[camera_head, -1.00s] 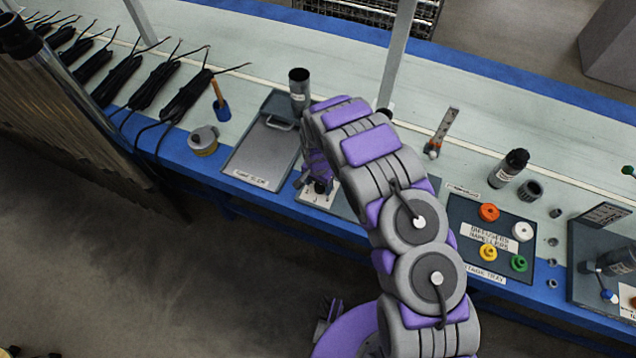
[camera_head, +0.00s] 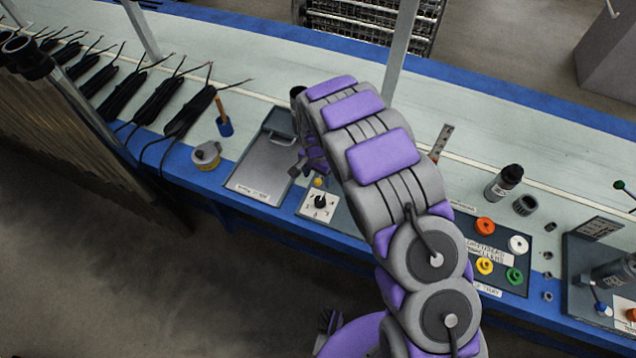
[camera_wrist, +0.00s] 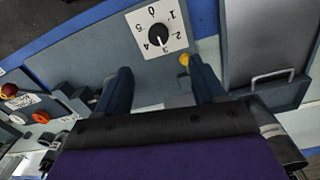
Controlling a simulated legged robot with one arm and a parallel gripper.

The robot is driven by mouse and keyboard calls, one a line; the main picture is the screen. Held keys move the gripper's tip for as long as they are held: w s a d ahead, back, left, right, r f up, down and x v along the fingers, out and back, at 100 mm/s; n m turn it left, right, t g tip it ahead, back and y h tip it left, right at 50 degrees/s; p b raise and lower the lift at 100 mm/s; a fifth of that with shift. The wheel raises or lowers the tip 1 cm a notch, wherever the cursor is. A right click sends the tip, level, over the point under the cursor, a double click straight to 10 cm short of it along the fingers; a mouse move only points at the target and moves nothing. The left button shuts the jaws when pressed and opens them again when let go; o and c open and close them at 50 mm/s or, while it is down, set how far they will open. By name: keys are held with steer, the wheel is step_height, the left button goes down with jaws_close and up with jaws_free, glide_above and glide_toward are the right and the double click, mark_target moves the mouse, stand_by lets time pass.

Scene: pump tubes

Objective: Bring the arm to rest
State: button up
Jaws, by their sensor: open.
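My arm reaches over the bench in the head view, its gripper (camera_head: 308,165) partly hidden behind the arm's links. In the wrist view my gripper (camera_wrist: 162,80) has its two dark fingers spread apart, with nothing between them. A white dial plate with a black knob (camera_wrist: 158,36) lies beyond the fingertips, clear of them. The knob (camera_head: 320,202) also shows uncovered in the head view. A small yellow button (camera_wrist: 184,59) sits close to one fingertip; I cannot tell whether they touch.
A grey tray (camera_head: 262,183) with a handle lies left of the dial. Black cable bundles (camera_head: 190,115) lie at the left. A post (camera_head: 401,45) rises behind my arm.

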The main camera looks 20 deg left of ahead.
step_height(320, 180, up, 2)
steer(key=shift+r, duration=0.25)
stand_by(0.4)
steer(key=s+d+r, duration=0.4)
steer(key=d+r, duration=0.6)
steer(key=d, duration=0.1)
steer(key=s+d+r, duration=0.3)
steer(key=d+r, duration=0.7)
steer(key=s+d+r+n, duration=0.1)
steer(key=s+d+r, duration=0.1)
steer(key=s, duration=0.6)
steer(key=s+d+r+g, duration=0.1)
steer(key=s+d+r, duration=0.2)
steer(key=s, duration=0.6)
steer(key=s+d+r+n, duration=0.1)
steer(key=s+d+r, duration=0.2)
steer(key=s, duration=0.6)
steer(key=d, duration=0.2)
steer(key=shift+s+d+n+g, duration=0.15)
steer(key=shift+d+n+g, duration=0.15)
steer(key=shift+d+g, duration=0.1)
steer(key=shift+a, duration=0.1)
